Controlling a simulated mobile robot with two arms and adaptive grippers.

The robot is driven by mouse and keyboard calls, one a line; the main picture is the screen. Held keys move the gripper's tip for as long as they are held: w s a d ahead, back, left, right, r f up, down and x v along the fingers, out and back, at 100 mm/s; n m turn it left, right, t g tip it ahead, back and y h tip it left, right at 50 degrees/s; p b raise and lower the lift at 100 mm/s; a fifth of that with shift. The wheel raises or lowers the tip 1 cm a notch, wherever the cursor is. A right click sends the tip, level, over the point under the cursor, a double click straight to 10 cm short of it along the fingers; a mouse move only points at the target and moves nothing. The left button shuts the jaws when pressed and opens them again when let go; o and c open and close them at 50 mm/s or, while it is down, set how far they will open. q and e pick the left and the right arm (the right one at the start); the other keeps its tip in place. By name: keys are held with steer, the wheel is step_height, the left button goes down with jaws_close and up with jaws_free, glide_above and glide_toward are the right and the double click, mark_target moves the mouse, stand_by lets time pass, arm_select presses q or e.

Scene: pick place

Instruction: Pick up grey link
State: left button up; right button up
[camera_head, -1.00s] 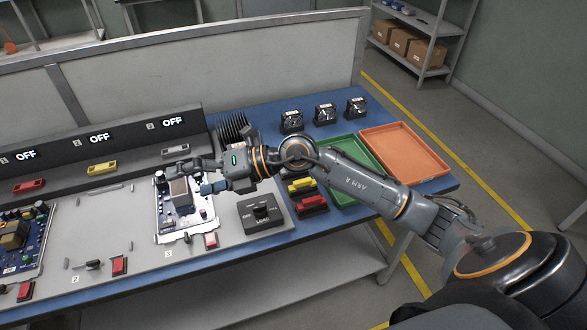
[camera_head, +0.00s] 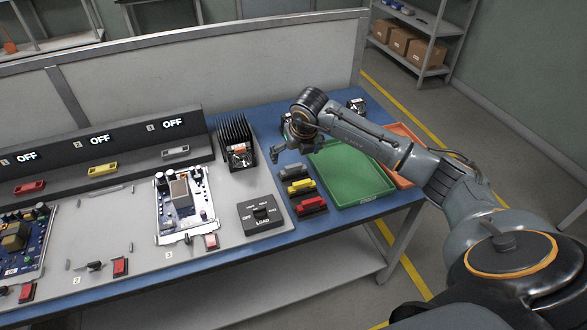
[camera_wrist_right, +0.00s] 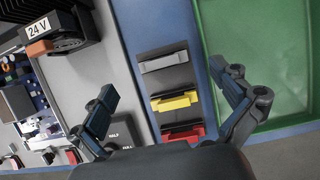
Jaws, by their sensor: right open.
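The grey link (camera_head: 293,171) lies in the back holder of a short row on the blue table, behind a yellow link (camera_head: 301,186) and a red link (camera_head: 312,203). In the right wrist view the grey link (camera_wrist_right: 163,62) shows whole, above the yellow (camera_wrist_right: 174,101) and red (camera_wrist_right: 183,136) ones. My right gripper (camera_head: 292,149) hangs above and just behind the grey link, apart from it. In the right wrist view its two open fingers (camera_wrist_right: 163,82) stand to either side of the row, with nothing between them. My left gripper is not in view.
A green tray (camera_head: 350,181) lies right of the links, with an orange tray (camera_head: 405,133) partly hidden behind my arm. A black finned unit (camera_head: 235,132) stands to the left. A load switch box (camera_head: 261,214) and a circuit board (camera_head: 186,203) are nearer the front.

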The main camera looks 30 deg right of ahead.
mark_target(293, 166)
steer(key=shift+s+p+x, duration=0.15)
steer(key=shift+p+x, duration=0.2)
steer(key=shift+x, duration=1.3)
steer(key=shift+s+p+x, duration=0.2)
steer(key=shift+p+x, duration=0.15)
steer(key=shift+x, duration=1.3)
steer(key=shift+f, duration=0.1)
steer(key=c, duration=1)
